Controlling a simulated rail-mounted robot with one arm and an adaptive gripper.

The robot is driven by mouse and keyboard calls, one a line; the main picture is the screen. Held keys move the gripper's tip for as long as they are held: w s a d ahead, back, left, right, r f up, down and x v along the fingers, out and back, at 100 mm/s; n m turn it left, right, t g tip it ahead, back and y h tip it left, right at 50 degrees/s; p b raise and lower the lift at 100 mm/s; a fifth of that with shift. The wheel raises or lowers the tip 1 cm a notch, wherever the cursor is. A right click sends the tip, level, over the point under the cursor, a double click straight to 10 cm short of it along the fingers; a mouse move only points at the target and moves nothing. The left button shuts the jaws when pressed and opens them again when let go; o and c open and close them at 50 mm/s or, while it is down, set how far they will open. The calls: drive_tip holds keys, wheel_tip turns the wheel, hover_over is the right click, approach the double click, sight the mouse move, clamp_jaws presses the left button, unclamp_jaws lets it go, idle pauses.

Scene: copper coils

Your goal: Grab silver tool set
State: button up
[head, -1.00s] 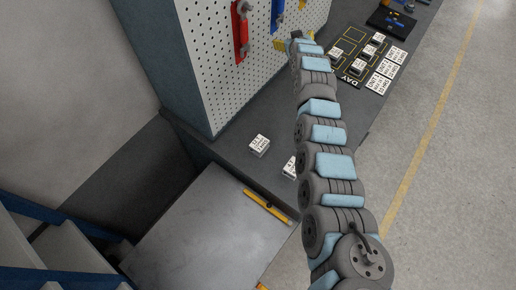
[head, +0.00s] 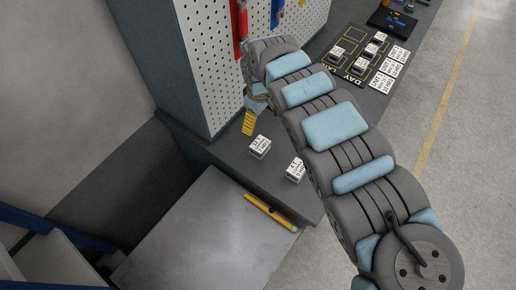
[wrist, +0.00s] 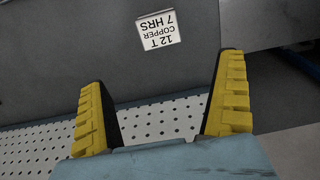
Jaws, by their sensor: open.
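I cannot make out a silver tool set in either view. My gripper (head: 250,124) is beside the pegboard's lower edge, above the dark bench, with one yellow finger showing and my arm covering part of it. In the wrist view my gripper (wrist: 164,70) has both yellow fingers spread wide with nothing between them. Ahead of the fingers lies a white label reading "12 T COPPER 7 HRS" (wrist: 158,31) on a dark surface.
The white pegboard (head: 208,62) holds a red tool (head: 239,22) and a blue tool (head: 277,10). Two white-labelled blocks (head: 260,146) (head: 296,169) stand on the bench. A yellow bar (head: 268,211) lies at the grey panel's edge. More labelled blocks (head: 361,63) sit further back.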

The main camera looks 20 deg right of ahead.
sight(260, 144)
wheel_tip(260, 144, down, 11)
drive_tip(key=shift+s+a+f+b, duration=0.1)
drive_tip(key=shift+b, duration=0.35)
drive_tip(key=shift+s+d+f+b, duration=0.1)
drive_tip(key=shift+d+f+b, duration=0.1)
drive_tip(key=shift+f, duration=1.35)
drive_tip(key=shift+d+f+b, duration=0.1)
drive_tip(key=shift+f+b, duration=0.05)
drive_tip(key=shift+f, duration=1.4)
drive_tip(key=c, duration=1.2)
